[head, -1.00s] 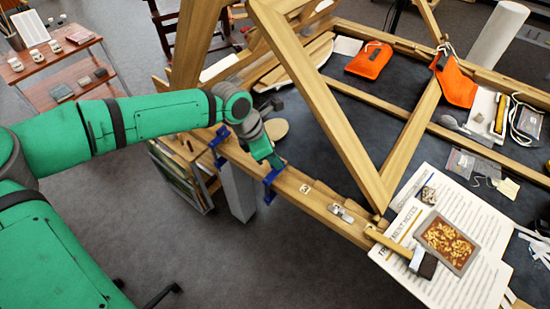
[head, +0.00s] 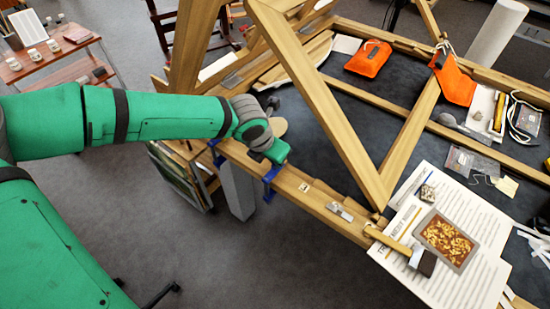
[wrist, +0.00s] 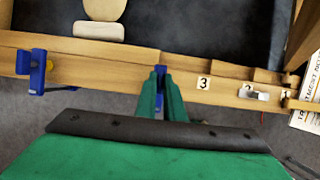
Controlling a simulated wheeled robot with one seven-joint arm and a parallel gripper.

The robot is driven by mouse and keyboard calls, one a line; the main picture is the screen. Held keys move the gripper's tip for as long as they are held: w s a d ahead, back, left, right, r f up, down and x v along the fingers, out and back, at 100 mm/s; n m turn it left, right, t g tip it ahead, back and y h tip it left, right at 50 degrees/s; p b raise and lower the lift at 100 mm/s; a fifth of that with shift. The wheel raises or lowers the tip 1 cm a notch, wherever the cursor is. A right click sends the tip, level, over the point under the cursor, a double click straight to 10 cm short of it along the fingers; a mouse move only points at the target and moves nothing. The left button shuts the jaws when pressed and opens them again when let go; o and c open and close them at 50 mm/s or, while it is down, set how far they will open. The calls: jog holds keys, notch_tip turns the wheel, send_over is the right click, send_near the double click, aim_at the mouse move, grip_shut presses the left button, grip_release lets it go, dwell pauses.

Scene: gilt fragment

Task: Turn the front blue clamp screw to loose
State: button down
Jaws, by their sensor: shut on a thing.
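Two blue clamps grip the near wooden rail (head: 318,203). The clamp nearer the front (head: 270,182) sits at my gripper (head: 275,158), and part of it shows between the fingers in the wrist view (wrist: 160,68). My gripper (wrist: 161,78) is shut on this clamp's screw, over the rail. The screw itself is mostly hidden by the fingers, so how far it is turned cannot be seen. The other blue clamp (head: 216,152) stands farther back along the rail, and at the left in the wrist view (wrist: 37,70).
A numbered tag (wrist: 204,83) and a metal latch (head: 339,211) lie on the rail right of the clamp. A slanted wooden beam (head: 320,95) rises close behind my gripper. Printed sheets (head: 440,275) lie at the right. Open floor lies below the rail.

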dwell(0.4)
jog(key=c, duration=1.9)
grip_release()
jog(key=shift+o, duration=0.2)
jog(key=v, duration=1)
jog(key=shift+r, duration=0.4)
